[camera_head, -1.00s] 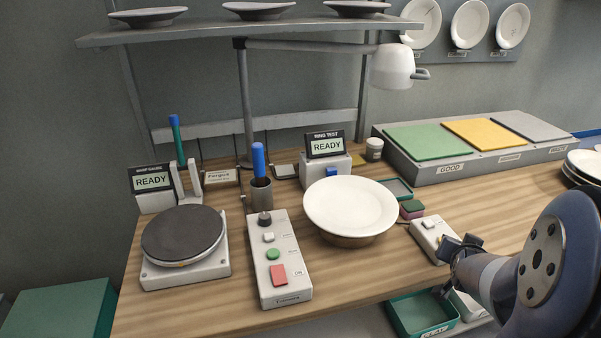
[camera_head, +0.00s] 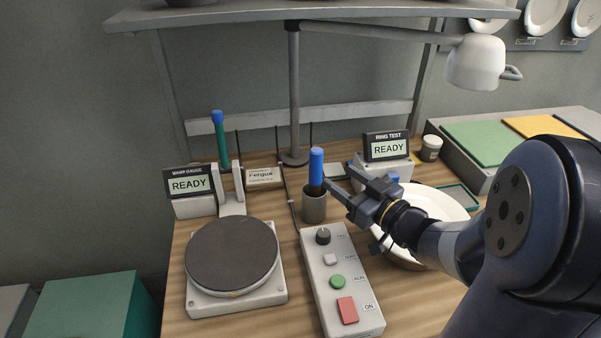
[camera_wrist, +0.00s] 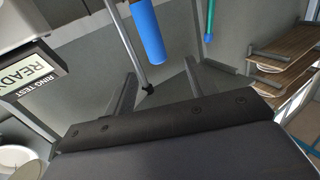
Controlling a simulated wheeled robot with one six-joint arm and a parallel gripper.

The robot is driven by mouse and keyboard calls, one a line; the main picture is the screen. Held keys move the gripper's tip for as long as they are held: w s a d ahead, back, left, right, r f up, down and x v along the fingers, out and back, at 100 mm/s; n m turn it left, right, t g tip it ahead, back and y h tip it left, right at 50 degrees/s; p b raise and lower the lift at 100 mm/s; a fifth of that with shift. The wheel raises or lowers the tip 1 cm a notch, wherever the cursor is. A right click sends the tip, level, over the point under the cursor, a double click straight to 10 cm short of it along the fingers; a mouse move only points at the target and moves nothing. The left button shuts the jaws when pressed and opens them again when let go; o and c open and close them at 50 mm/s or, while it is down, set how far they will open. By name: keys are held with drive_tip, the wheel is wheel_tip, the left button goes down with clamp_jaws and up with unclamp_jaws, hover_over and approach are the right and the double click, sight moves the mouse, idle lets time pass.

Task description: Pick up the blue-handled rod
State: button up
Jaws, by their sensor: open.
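The blue-handled rod (camera_head: 316,168) stands upright in a grey cup (camera_head: 314,205) behind the control box. Its blue handle (camera_wrist: 147,32) also shows in the wrist view, above and just ahead of the space between the fingers. My gripper (camera_head: 338,188) is open and empty, with its fingers close to the right side of the rod. The wrist view shows both fingers apart (camera_wrist: 157,95). I cannot tell whether a finger touches the handle.
A green rod with a blue top (camera_head: 221,142) stands by the warp gauge (camera_head: 192,186). A white bowl (camera_head: 440,200) sits behind my arm. A control box (camera_head: 340,275) and a round dark plate (camera_head: 232,255) are in front. The lamp (camera_head: 475,62) hangs above right.

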sight(321, 159)
drive_tip(key=x, duration=0.4)
drive_tip(key=shift+w+a, duration=0.1)
drive_tip(key=shift+a, duration=0.15)
drive_tip(key=shift+w+d+r+p+x, duration=0.1)
drive_tip(key=shift+p+x, duration=0.15)
drive_tip(key=shift+x, duration=0.75)
drive_tip(key=shift+w+d+r+p+x, duration=0.15)
drive_tip(key=shift+p+x, duration=0.15)
drive_tip(key=shift+x, duration=0.7)
drive_tip(key=shift+w+d+f+p+x, duration=0.1)
drive_tip(key=shift+p+x, duration=0.15)
drive_tip(key=shift+x, duration=0.75)
drive_tip(key=shift+s, duration=0.1)
clamp_jaws()
